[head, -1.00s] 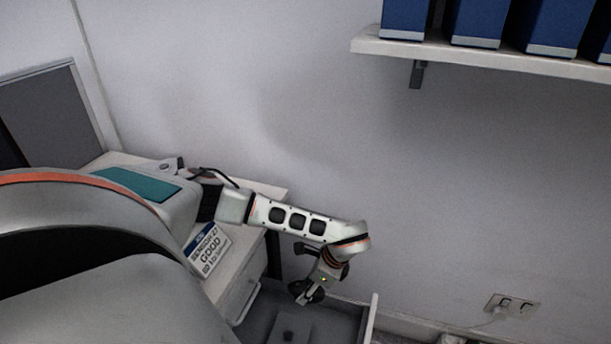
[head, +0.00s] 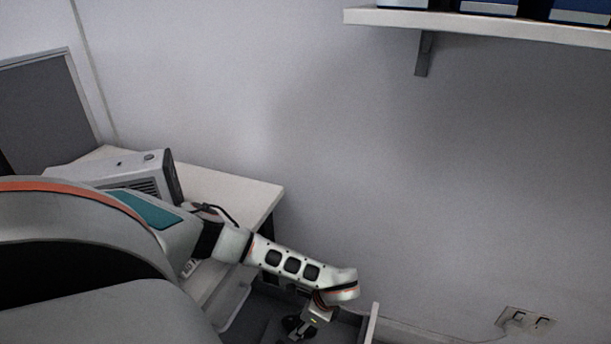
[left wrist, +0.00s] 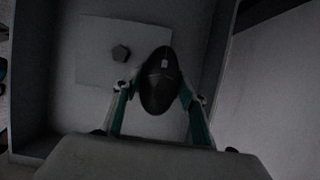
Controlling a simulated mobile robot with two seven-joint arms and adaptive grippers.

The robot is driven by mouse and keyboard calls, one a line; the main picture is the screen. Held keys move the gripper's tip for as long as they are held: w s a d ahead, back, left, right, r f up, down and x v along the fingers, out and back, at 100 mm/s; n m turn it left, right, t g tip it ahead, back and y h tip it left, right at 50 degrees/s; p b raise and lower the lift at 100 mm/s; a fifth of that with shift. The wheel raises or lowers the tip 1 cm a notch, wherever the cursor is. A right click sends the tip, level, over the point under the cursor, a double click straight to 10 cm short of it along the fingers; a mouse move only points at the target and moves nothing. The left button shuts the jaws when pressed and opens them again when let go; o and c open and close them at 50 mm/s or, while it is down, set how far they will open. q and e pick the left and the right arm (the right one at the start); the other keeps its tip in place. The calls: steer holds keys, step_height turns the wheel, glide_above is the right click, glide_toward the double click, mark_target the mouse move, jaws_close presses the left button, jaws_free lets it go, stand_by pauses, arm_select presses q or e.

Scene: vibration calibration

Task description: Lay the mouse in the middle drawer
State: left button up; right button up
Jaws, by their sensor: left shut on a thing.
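The mouse (left wrist: 160,82) is dark and oval with a small light scroll wheel. In the left wrist view it sits between the two fingers of my left gripper (left wrist: 158,100), which is shut on it. Behind it is the open drawer (left wrist: 58,118), grey inside. In the head view my left gripper (head: 298,328) is low, over the open drawer, whose white front edge (head: 372,325) shows at the right. I cannot tell whether the mouse touches the drawer floor. My right gripper is not in view.
A flat grey plate (left wrist: 97,65) with a small dark hexagonal object (left wrist: 120,53) lies in the drawer. A white desk (head: 235,190) with a grey box-shaped device (head: 125,172) stands left. A wall shelf (head: 480,27) is above right; a socket (head: 525,320) is low right.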

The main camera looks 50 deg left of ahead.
arm_select(q)
steer(key=shift+w+r, duration=0.15)
steer(key=shift+r, duration=0.1)
steer(key=shift+f, duration=0.45)
steer(key=shift+f, duration=0.2)
steer(key=o, duration=1.2)
steer(key=shift+c, duration=0.2)
steer(key=shift+r, duration=0.1)
